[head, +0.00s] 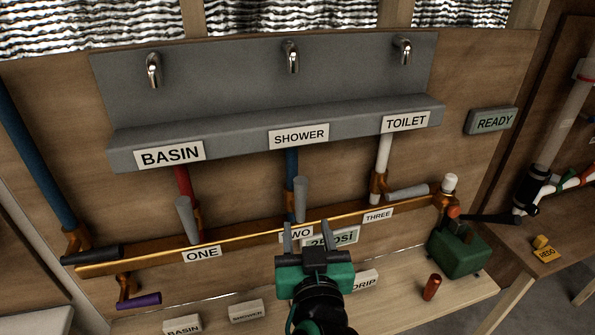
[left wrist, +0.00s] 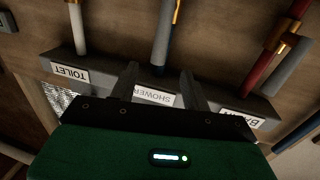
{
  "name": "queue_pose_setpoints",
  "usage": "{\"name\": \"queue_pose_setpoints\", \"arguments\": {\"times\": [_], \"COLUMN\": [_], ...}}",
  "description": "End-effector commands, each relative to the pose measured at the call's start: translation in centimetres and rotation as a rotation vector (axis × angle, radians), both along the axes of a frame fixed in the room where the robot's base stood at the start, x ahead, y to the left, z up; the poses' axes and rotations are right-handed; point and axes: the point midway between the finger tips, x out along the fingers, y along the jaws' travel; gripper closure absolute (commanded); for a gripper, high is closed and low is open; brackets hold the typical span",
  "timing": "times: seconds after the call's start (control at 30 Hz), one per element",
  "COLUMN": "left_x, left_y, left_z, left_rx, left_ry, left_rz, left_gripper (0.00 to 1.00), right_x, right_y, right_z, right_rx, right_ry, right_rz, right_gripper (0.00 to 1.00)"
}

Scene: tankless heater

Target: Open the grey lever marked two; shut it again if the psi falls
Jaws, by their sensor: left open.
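The grey lever two (head: 300,200) stands roughly upright in front of the blue shower pipe (head: 291,162). The TWO label (head: 300,234) is partly covered by my left gripper (head: 305,230). That gripper is open and empty, its fingertips just below the lever in the picture; I cannot tell the depth gap. The psi display (head: 345,237) is partly hidden by a finger, so its full number is unreadable. In the left wrist view, the spread fingers (left wrist: 160,85) show with nothing between them, and a grey lever (left wrist: 162,42) lies beyond. My right gripper is out of view.
Grey lever one (head: 187,220) stands near upright to the left; grey lever three (head: 407,193) points sideways to the right. The READY sign (head: 492,121) is at right. A green pump-like box (head: 459,250) and red cylinder (head: 432,287) stand on the wooden shelf (head: 395,315).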

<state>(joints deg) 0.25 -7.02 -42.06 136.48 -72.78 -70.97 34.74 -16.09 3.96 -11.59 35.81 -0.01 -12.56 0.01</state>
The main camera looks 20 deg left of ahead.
Motion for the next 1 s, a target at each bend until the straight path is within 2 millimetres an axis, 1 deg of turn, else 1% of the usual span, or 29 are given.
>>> {"name": "queue_pose_setpoints", "arguments": {"times": [0.07,0.17,0.3,0.4,0.53,0.7,0.8,1.0], "left_x": [0.4,1.5,4.0,6.1,8.6,11.1,12.0,12.6], "left_y": [0.2,0.6,1.8,2.6,3.7,4.7,5.1,5.4], "left_z": [0.2,0.3,0.5,0.5,0.4,0.2,0.1,-0.1], "left_rx": [0.001,0.004,0.007,0.008,0.007,0.005,0.004,0.001], "left_ry": [-0.002,-0.001,-0.001,-0.001,0.000,0.001,0.002,0.002], "left_rz": [0.002,0.002,0.003,0.004,0.002,0.002,0.001,0.001], "left_gripper": [0.52,0.52,0.52,0.52,0.52,0.52,0.52,0.52], "right_x": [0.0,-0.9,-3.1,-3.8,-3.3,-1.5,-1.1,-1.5], "right_y": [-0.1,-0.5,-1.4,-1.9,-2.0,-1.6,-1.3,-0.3], "right_z": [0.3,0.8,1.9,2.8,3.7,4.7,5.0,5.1], "right_rx": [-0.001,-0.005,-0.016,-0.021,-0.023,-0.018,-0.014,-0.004], "right_ry": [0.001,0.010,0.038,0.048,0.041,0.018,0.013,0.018], "right_rz": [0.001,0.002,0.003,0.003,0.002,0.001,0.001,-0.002], "right_gripper": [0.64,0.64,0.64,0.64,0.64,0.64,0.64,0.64]}}
